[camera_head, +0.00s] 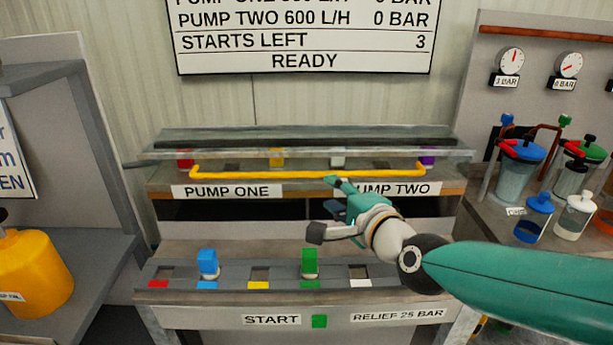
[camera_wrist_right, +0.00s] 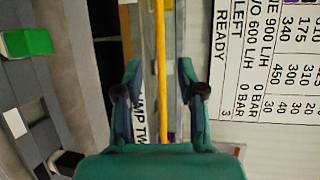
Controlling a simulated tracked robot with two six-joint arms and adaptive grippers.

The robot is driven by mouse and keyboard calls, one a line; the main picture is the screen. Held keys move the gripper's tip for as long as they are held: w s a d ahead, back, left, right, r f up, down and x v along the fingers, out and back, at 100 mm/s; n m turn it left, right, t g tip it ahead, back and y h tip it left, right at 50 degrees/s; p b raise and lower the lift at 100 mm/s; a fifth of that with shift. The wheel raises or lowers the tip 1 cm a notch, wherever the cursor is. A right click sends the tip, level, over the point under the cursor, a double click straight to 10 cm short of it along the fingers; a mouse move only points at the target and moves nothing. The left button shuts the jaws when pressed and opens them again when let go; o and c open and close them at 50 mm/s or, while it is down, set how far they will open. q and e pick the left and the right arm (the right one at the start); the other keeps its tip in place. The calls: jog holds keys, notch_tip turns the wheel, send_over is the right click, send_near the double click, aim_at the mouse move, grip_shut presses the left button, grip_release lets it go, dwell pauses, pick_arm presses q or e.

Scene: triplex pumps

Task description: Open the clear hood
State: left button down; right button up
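The clear hood (camera_head: 300,145) lies low and closed over the back shelf of the middle bench, with coloured blocks partly visible beneath it. Its yellow handle bar (camera_head: 250,175) runs along the front edge, above the PUMP ONE and PUMP TWO labels. My right gripper (camera_head: 335,194) is at the bar, right of its middle. In the right wrist view the bar (camera_wrist_right: 160,40) passes lengthwise between the two spread fingers (camera_wrist_right: 160,80), with a gap on each side. Whether a finger touches it I cannot tell. My left gripper is not in view.
A front rack (camera_head: 225,275) holds a blue block (camera_head: 208,262) and a green block (camera_head: 309,261). Pump jars (camera_head: 518,172) stand at right, a yellow container (camera_head: 33,268) at left. A sign (camera_head: 305,40) reads READY.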

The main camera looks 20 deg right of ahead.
aim_at(310, 176)
jog(key=p+x, duration=0.1)
jog(key=x, duration=1.1)
jog(key=shift+w, duration=0.1)
grip_shut()
jog(key=shift+f, duration=0.1)
